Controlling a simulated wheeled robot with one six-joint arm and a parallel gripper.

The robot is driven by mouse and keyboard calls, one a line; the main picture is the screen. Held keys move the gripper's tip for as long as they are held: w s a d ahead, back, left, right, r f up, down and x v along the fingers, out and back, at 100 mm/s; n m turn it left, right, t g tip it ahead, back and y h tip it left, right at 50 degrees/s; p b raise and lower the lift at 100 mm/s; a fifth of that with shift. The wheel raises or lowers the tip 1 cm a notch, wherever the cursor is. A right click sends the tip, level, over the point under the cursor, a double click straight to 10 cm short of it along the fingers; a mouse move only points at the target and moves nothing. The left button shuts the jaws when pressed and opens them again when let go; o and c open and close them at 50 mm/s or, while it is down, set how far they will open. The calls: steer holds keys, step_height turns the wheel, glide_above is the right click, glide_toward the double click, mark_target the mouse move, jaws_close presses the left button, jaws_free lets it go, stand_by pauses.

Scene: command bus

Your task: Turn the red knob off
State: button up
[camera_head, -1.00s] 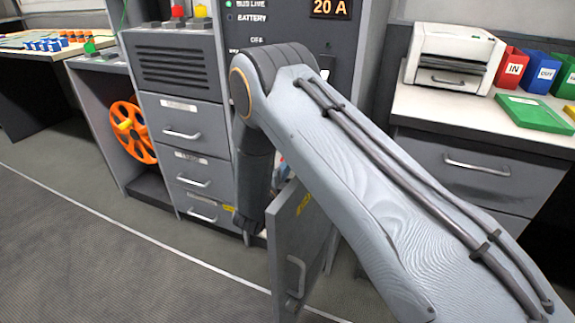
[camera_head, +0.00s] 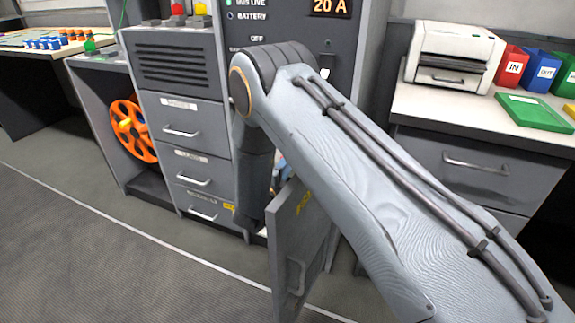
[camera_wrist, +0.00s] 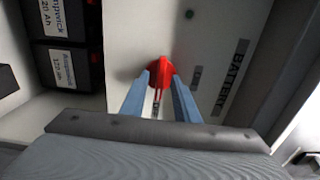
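The red knob (camera_wrist: 160,72) is on a pale panel in the wrist view, with a narrow red-and-white part pointing down the picture toward a small dark label. My gripper (camera_wrist: 161,80) has its two blue fingers on either side of the knob, with a gap between them in which the narrow part shows. Whether the fingertips touch the knob I cannot tell. A label reading roughly "BATTERY" (camera_wrist: 232,80) is to its right. In the head view the knob and the gripper are hidden behind my arm and an open grey cabinet door.
The open grey door (camera_head: 298,245) stands out beside my arm. Labelled batteries (camera_wrist: 66,65) sit at upper left in the wrist view. A drawer unit (camera_head: 185,130) is left of my arm, and a counter with a printer (camera_head: 453,57) is at right. The floor at left is clear.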

steer(key=p+v, duration=0.1)
steer(key=v, duration=0.6)
steer(key=shift+s+p, duration=0.3)
steer(key=shift+s, duration=0.05)
steer(key=shift+a+r, duration=0.1)
